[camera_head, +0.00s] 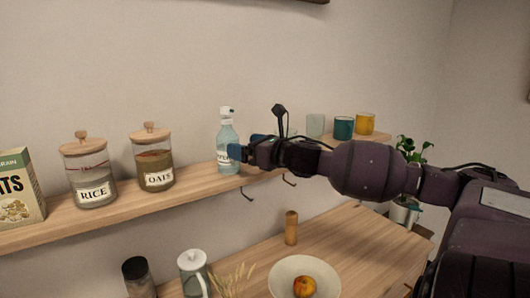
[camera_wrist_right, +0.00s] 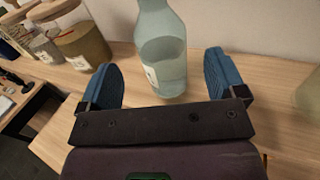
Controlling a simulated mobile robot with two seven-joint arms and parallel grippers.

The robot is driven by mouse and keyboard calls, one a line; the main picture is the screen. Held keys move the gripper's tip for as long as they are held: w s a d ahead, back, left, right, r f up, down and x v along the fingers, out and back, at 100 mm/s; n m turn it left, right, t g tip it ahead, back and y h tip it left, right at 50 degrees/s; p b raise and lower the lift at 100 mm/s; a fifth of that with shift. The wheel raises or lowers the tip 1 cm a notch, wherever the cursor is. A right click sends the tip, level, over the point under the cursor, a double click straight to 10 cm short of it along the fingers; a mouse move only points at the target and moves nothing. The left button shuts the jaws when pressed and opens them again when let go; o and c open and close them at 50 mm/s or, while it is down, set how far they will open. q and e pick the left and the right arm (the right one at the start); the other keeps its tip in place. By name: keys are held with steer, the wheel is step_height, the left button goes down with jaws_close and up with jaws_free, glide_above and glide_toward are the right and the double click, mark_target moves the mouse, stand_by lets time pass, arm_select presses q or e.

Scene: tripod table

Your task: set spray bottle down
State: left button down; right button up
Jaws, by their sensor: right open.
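The spray bottle (camera_head: 227,135) is pale blue with a white spray head and a label. It stands upright on the wooden wall shelf (camera_head: 120,205), to the right of the oats jar. My right gripper (camera_head: 236,153) reaches in from the right at the bottle. In the right wrist view the bottle (camera_wrist_right: 162,50) stands between the two blue fingers of my right gripper (camera_wrist_right: 168,80), with a gap on each side. The gripper is open around its lower body. The bottle's base rests on the shelf board. My left gripper is out of view.
Left on the shelf are an oats jar (camera_head: 153,160), a rice jar (camera_head: 90,175) and a carton (camera_head: 18,188). Cups (camera_head: 343,128) stand further right. Hooks (camera_head: 247,194) hang below.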

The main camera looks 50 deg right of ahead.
steer(key=shift+s+d, duration=0.2)
steer(key=shift+s, duration=2.55)
steer(key=shift+s, duration=0.1)
